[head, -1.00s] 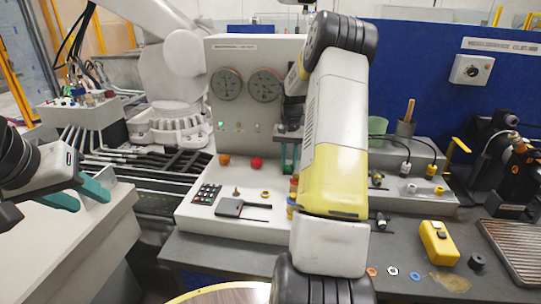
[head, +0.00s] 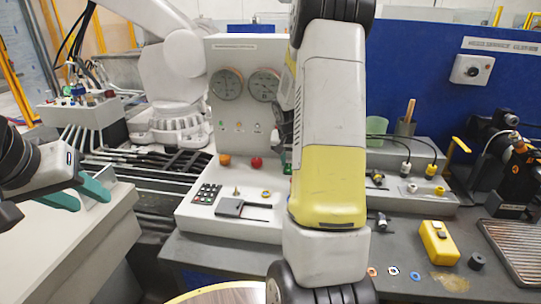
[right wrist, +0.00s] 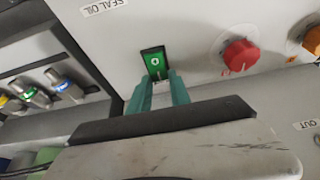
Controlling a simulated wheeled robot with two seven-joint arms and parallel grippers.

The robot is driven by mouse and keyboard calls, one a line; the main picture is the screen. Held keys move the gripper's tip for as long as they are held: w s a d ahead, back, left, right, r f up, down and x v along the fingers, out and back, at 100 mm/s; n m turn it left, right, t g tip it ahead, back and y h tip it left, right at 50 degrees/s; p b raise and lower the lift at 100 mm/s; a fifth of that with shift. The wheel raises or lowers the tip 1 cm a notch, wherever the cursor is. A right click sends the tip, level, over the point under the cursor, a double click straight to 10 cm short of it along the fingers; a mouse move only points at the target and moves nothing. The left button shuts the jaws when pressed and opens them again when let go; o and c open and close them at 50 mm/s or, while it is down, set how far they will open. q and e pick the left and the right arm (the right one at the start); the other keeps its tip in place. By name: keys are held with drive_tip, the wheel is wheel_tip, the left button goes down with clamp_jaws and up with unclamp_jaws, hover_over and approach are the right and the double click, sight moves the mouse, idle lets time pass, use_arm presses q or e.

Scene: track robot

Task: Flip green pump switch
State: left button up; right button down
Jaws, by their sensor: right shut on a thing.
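The green pump switch (right wrist: 155,63) is a green rocker in a black frame on the white panel, seen in the right wrist view. My right gripper (right wrist: 160,88) has its two green fingers at the switch's lower part, one on each side, closed on it. In the head view my right arm hides the switch and most of that gripper; only a little green shows beside the arm. My left gripper (head: 80,194) is open and empty at the left, above a white surface.
A red knob (right wrist: 240,55) and an orange knob (right wrist: 312,40) sit beside the switch. The white console (head: 228,222) carries a keypad and small parts. A yellow box (head: 438,243) stands on the grey bench at the right. Two gauges are on the upright panel.

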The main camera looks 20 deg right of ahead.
drive_tip(key=c, duration=1.2)
unclamp_jaws()
drive_tip(key=v, duration=0.7)
drive_tip(key=shift+r, duration=0.4)
drive_tip(key=shift+s+a, duration=0.1)
drive_tip(key=s+a+r+n+t+y, duration=0.1)
drive_tip(key=s+a+r+n+y, duration=0.1)
drive_tip(key=s+a+r, duration=0.75)
drive_tip(key=s+a+r+n+y, duration=0.1)
drive_tip(key=s+a+n, duration=0.1)
drive_tip(key=s+a, duration=0.3)
drive_tip(key=s+a+r+n+t+y, duration=0.1)
drive_tip(key=s+a+r+n, duration=0.1)
drive_tip(key=s+a, duration=0.4)
drive_tip(key=s, duration=0.4)
drive_tip(key=shift+s+a+r+n+y, duration=0.15)
drive_tip(key=shift+a+r+n+y, duration=0.15)
drive_tip(key=shift+n, duration=0.1)
